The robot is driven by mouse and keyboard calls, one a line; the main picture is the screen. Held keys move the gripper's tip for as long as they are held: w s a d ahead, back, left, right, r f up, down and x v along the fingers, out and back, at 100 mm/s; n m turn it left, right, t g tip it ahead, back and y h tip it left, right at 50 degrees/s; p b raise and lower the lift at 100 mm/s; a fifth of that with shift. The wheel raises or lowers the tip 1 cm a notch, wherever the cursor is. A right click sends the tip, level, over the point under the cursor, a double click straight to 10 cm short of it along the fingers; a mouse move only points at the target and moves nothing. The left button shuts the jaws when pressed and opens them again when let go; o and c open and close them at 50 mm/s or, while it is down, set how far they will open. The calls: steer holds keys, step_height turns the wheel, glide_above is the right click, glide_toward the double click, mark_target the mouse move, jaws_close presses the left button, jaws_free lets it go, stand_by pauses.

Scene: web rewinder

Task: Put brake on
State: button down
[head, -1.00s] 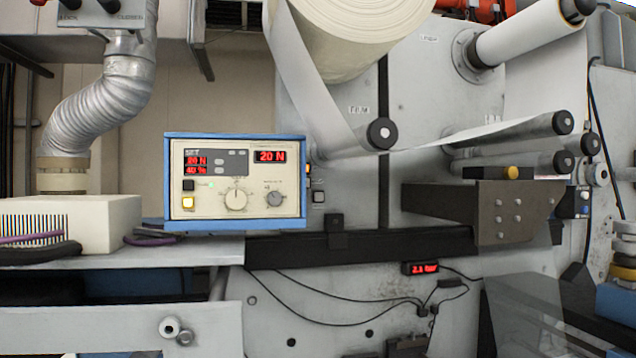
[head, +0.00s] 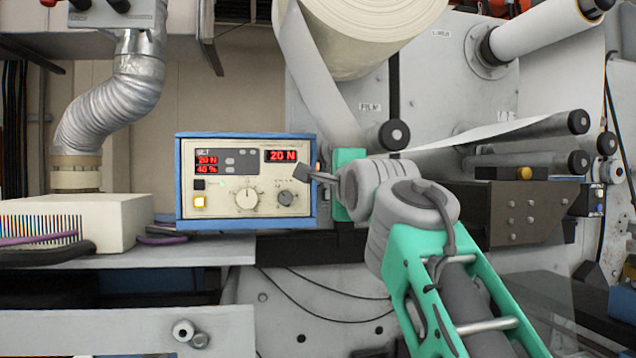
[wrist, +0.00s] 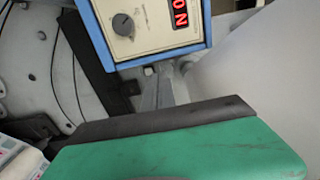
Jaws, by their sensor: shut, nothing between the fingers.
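The blue-framed control box (head: 248,182) stands left of my gripper in the head view. No brake label is legible. My gripper (head: 348,185) is beside the box's right edge, in front of the machine face, with its fingers mostly hidden. In the wrist view my gripper (wrist: 170,118) shows as a green body with a dark edge, shut and empty. The box's corner and grey knob (wrist: 122,24) lie beyond it.
A paper roll (head: 370,30) hangs above my gripper, with web running down past rollers (head: 395,134). A dark bracket (head: 525,212) is at right. A white block (head: 75,225) and a corrugated duct (head: 110,105) are at left.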

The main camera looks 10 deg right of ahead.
steer(key=w+p, duration=0.7)
steer(key=w, duration=0.7)
steer(key=shift+f, duration=0.1)
